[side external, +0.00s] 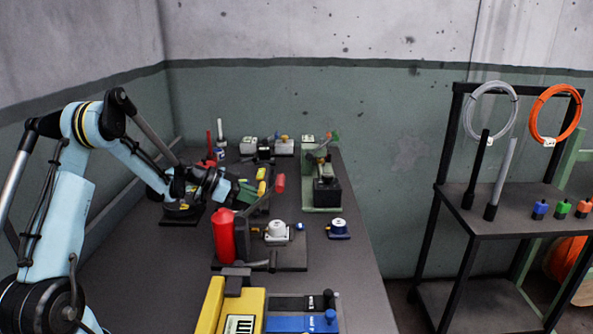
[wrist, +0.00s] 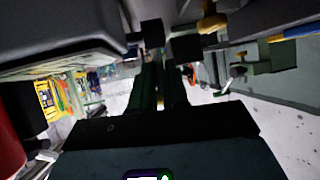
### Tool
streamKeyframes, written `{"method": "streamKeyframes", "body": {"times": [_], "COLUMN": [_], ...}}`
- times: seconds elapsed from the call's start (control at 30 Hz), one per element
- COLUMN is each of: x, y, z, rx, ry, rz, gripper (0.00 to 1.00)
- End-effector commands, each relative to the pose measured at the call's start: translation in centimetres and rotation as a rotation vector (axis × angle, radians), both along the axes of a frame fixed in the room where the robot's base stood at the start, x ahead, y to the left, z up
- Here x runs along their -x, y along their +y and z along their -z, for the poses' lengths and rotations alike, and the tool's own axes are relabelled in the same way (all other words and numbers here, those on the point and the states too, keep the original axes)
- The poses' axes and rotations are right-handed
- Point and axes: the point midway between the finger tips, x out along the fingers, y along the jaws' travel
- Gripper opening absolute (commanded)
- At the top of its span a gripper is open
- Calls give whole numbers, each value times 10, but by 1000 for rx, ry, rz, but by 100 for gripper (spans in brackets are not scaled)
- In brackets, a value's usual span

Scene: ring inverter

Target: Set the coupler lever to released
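A lever with a red grip (side external: 280,183) on a dark arm stands on the bench just right of my gripper (side external: 250,190). I cannot tell for sure that it is the coupler lever, and no released mark is readable. In the side view my gripper, with dark green fingers, is at the lever's left, close to yellow parts (side external: 262,188). Whether it touches anything is unclear. In the wrist view the two dark fingers (wrist: 166,42) run side by side with a narrow gap. Their tips overlap dark shapes, so their opening is unclear, and no held object is visible.
A red cylinder (side external: 241,236) and a white-topped device (side external: 277,231) stand in front of my gripper. A green-based machine (side external: 323,192) is behind right. Yellow (side external: 243,305) and blue (side external: 300,323) units fill the near end.

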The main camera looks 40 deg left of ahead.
Motion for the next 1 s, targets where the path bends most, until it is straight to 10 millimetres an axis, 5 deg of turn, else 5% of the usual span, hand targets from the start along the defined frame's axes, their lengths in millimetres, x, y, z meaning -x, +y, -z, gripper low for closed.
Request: {"method": "streamKeyframes", "body": {"times": [0.13, 0.53, 1.0], "x": [0, 5, 69], "y": [0, 4, 45], "z": [0, -3, -46], "rx": [-1, -1, -2], "ry": [1, 2, 1], "rz": [-1, -2, -4], "gripper": [38, 38, 38]}}
